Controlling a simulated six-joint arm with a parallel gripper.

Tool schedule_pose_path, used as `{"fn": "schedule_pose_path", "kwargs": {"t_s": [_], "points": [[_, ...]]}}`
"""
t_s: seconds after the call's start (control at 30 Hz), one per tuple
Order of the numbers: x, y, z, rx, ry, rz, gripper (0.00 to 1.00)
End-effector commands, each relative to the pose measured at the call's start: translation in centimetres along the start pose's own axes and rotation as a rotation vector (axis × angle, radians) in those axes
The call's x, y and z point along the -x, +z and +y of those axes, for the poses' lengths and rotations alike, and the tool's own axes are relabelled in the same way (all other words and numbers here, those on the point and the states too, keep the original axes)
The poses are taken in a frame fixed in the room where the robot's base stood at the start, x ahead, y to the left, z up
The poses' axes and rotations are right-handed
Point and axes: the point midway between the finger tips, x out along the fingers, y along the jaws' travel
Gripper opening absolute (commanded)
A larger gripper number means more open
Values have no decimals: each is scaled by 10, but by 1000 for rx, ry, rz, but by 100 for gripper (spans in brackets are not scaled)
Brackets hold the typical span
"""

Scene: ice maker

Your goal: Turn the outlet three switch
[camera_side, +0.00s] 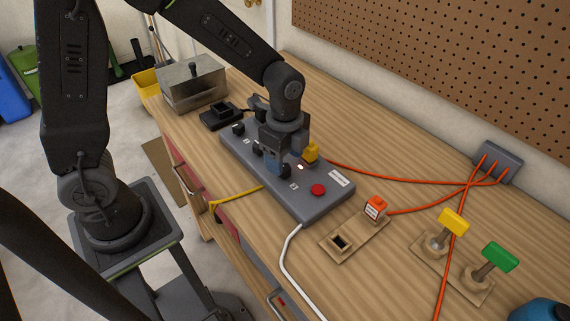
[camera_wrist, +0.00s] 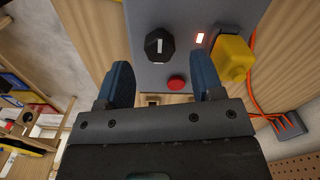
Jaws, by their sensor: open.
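The grey outlet panel (camera_side: 325,203) lies on the wooden bench. Its third switch is a black knob (camera_wrist: 159,46) with a white pointer mark, seen whole in the wrist view. In the side view it is mostly hidden by my gripper, near the label 3. A red light (camera_wrist: 200,38) glows beside it, and a yellow plug (camera_wrist: 234,58) is to its right. My gripper (camera_side: 274,168) is over this end of the panel. In the wrist view my gripper (camera_wrist: 163,82) has its blue fingers wide apart, with the knob above the gap and nothing held.
A red button (camera_side: 318,190) is on the panel's near end. Other black knobs (camera_side: 238,128) run along the panel. Orange cables (camera_side: 410,180) cross the bench to a grey box (camera_side: 498,160). A metal box (camera_side: 192,88) stands at the far left end.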

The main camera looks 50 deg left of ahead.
Motion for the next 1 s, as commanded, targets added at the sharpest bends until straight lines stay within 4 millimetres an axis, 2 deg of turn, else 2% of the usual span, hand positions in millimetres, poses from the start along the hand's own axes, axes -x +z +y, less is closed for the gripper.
{"fn": "schedule_pose_path", "kwargs": {"t_s": [0.03,0.2,0.57,1.0], "points": [[-9,0,1,0,4,-2,61],[-24,0,0,1,1,-1,61],[-29,0,0,1,-1,0,61],[-29,0,0,1,-1,0,20]]}}
